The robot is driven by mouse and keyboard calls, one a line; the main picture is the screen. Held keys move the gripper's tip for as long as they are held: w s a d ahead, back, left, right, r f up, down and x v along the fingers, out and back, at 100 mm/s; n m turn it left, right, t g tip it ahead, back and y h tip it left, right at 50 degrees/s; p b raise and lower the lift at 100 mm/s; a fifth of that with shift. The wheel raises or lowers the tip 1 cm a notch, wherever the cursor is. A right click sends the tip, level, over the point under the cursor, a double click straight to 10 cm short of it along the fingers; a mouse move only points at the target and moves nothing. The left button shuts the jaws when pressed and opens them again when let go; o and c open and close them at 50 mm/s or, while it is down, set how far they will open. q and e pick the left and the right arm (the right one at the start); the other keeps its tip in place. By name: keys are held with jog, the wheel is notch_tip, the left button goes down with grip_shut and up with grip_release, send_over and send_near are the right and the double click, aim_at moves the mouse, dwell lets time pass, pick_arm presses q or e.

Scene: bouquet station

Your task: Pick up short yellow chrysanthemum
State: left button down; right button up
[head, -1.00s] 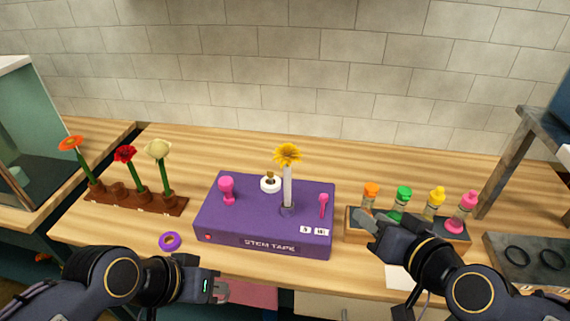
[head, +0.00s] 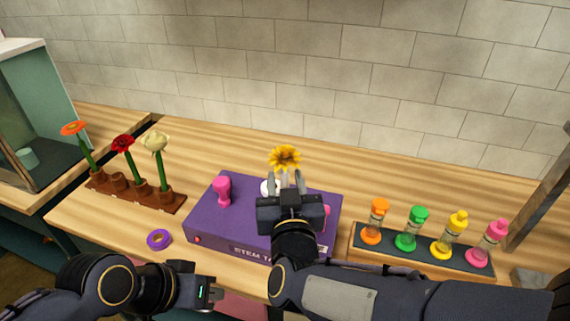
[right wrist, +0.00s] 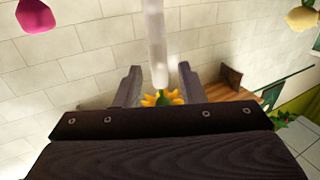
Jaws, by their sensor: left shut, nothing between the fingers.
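The short yellow chrysanthemum (head: 285,156) stands upright in the purple stem tape box (head: 212,219). Its pale stem is mostly hidden behind my right gripper in the head view. My right gripper (head: 286,180) is just below the flower head, with its fingers apart. In the right wrist view the white stem (right wrist: 155,40) lies in line with the gap between the fingers (right wrist: 158,85), with the yellow petals (right wrist: 162,98) beyond. I cannot tell whether the fingers touch it. My left gripper (head: 214,293) is shut and empty at the table's front edge.
A brown rack (head: 135,198) with orange, red and cream flowers stands left. A purple tape ring (head: 159,240) lies in front. A pink knob (head: 222,190) stands on the box. A tray (head: 422,254) of several coloured bottles stands right. The wood behind the box is clear.

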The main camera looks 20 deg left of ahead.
jog(key=shift+x, duration=1)
jog(key=shift+c, duration=0.2)
grip_shut()
